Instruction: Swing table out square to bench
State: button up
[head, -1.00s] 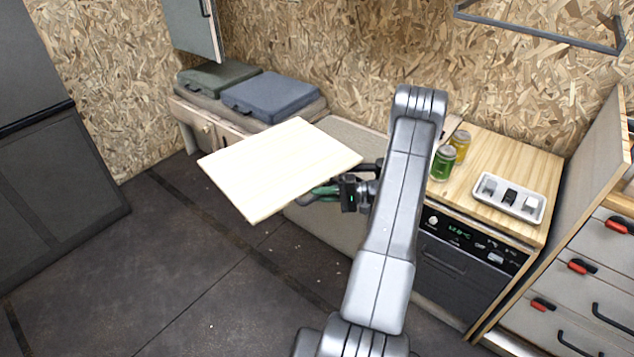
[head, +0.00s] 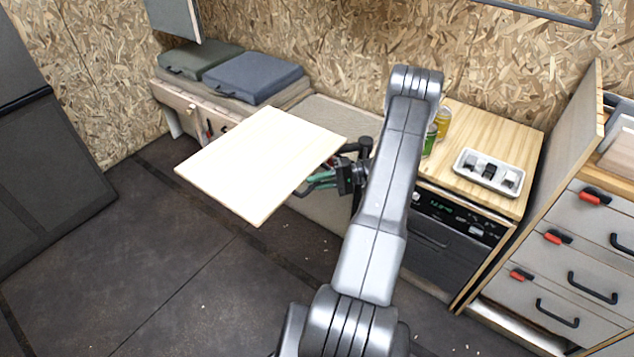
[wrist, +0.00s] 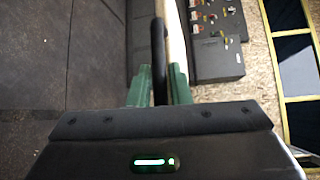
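The table (head: 258,165) is a pale wooden board, level above the floor in front of the bench (head: 185,98). Its short edges run roughly along the bench front; I cannot tell if it is exactly square. My gripper (head: 322,181) is at the table's right side, just beneath its edge. In the wrist view, the green fingers of my gripper (wrist: 159,82) sit on both sides of a black bar handle (wrist: 158,45) and appear closed on it. The table's pale edge (wrist: 175,35) shows beside the bar. The table's support beneath is mostly hidden.
Green (head: 200,58) and blue (head: 253,77) cushions lie on the bench. Drawers (head: 560,250) are farther right. The floor (head: 130,260) left of the table is clear.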

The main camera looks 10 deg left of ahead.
jog(key=shift+o, duration=1.3)
jog(key=v, duration=1.4)
jog(key=shift+b, duration=0.45)
jog(key=shift+a, duration=0.15)
jog(key=p+x, duration=0.1)
jog(key=x, duration=1.2)
jog(key=shift+s+a, duration=0.1)
jog(key=shift+a, duration=0.25)
jog(key=shift+s+f, duration=0.1)
